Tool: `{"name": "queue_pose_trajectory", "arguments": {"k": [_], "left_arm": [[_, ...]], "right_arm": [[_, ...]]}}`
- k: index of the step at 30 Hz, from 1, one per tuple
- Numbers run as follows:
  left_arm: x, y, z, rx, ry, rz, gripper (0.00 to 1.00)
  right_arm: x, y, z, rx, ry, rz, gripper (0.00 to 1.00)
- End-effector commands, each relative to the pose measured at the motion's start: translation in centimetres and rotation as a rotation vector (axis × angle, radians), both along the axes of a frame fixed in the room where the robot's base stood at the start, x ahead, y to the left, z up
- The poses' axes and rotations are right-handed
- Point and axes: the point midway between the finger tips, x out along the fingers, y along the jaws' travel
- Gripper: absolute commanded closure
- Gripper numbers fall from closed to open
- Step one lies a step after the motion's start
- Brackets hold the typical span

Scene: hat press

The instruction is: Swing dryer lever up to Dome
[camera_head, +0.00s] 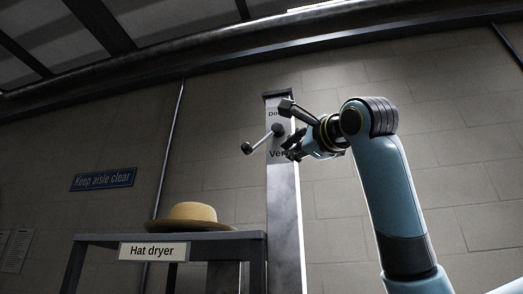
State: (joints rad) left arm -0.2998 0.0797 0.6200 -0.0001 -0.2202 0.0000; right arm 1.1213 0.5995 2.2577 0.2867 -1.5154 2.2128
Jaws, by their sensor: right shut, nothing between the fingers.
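The dryer lever (262,139) is on a light upright post (284,215). It slants down and to the left from a dark pivot to a dark ball knob (247,148). A label beginning "Do" shows near the post top, above the pivot. A larger label beginning "Ve" shows below it; both are partly covered by my right arm. My right gripper (289,149) is shut and empty in front of the post, just right of the pivot and away from the knob. Whether it touches the post or pivot I cannot tell. My left gripper is out of view.
A dark table (90,238) labelled "Hat dryer" stands at lower left, with a tan brimmed hat (192,214) on it. A "Keep aisle clear" sign (103,179) hangs on the block wall. The space left of the knob looks free.

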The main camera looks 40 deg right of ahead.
Motion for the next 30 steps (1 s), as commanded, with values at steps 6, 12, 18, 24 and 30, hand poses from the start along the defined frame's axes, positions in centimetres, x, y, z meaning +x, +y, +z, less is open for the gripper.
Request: {"name": "queue_pose_trajectory", "arguments": {"k": [6,12,18,24,30], "left_arm": [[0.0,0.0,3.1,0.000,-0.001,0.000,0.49],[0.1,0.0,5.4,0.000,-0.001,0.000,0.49],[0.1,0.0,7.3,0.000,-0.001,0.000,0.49],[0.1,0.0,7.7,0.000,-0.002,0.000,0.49],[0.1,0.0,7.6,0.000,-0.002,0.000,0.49]], "right_arm": [[4.5,-0.7,1.7,0.004,0.005,0.002,1.00],[8.3,-1.2,2.8,0.002,0.004,0.002,1.00],[10.1,0.4,3.7,0.002,0.002,0.001,1.00],[10.8,0.9,3.7,-0.001,0.001,-0.001,1.00],[10.8,0.9,3.7,-0.001,0.001,-0.001,1.00]]}}
